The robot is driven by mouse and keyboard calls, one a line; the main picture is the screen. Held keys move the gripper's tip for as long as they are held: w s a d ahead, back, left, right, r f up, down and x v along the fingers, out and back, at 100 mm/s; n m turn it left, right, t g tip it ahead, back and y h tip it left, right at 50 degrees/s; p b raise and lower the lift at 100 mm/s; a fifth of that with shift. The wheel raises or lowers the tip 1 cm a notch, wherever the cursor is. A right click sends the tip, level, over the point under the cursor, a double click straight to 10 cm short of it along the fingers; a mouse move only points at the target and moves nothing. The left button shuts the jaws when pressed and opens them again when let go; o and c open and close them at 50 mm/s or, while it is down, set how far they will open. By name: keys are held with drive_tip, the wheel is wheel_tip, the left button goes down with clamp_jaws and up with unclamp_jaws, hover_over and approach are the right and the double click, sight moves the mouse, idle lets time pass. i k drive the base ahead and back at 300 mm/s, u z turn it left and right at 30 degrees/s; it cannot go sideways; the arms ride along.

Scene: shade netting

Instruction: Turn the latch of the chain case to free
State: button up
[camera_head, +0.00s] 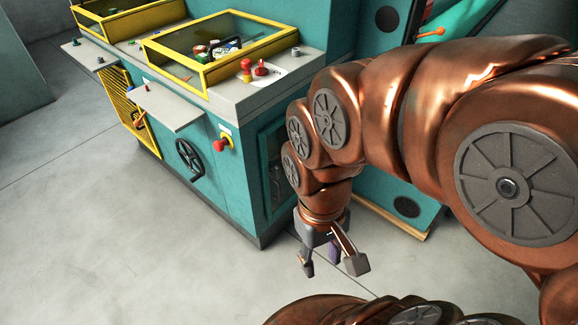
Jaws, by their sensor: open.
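I cannot tell for sure which part is the chain case or its latch. The teal machine (232,182) stands at the left and centre. A yellow mesh guard (113,92) is on its left side, with a small orange part (139,119) low on it. A dark-windowed panel (272,165) is partly hidden by my arm. My gripper (331,262) hangs over the floor in front of the machine, fingers apart and empty, touching nothing visible.
A grey worktop (243,91) carries red-knobbed levers (261,68) and a yellow-framed clear cover (222,50). Grey shelves (172,108) jut out from the machine's front. An orange handle (431,33) is at upper right. The concrete floor (130,240) at lower left is clear.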

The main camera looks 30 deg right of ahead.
sight(276, 170)
drive_tip(key=z, duration=0.6)
drive_tip(key=i, duration=1.05)
drive_tip(key=z, duration=1.3)
drive_tip(key=k, duration=1.3)
drive_tip(key=u, duration=1.65)
